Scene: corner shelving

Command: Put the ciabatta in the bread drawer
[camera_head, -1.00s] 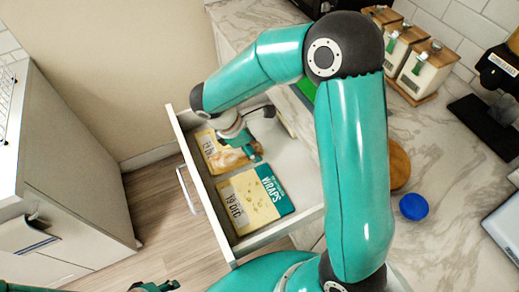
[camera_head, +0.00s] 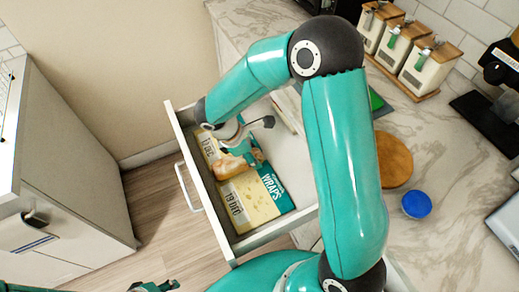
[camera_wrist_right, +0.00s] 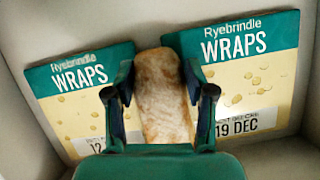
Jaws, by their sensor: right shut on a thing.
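The ciabatta (camera_wrist_right: 163,98) is a long, pale brown, floury loaf. It lies between the two fingers of my right gripper (camera_wrist_right: 160,84), which is shut on it. In the head view the ciabatta (camera_head: 228,169) is inside the open drawer (camera_head: 216,221), over the wraps packs and partly covered by the gripper. I cannot tell whether it touches the drawer floor. My left gripper (camera_head: 155,287) is only partly seen at the bottom edge, away from the drawer, and its opening is unclear.
Two wraps packs lie in the drawer, one left (camera_wrist_right: 78,98) and one right (camera_wrist_right: 255,75) of the loaf. The marble counter (camera_head: 455,235) holds a round wooden board (camera_head: 393,161), a blue lid (camera_head: 416,204) and canisters (camera_head: 425,70). A grey cabinet (camera_head: 75,165) stands at left.

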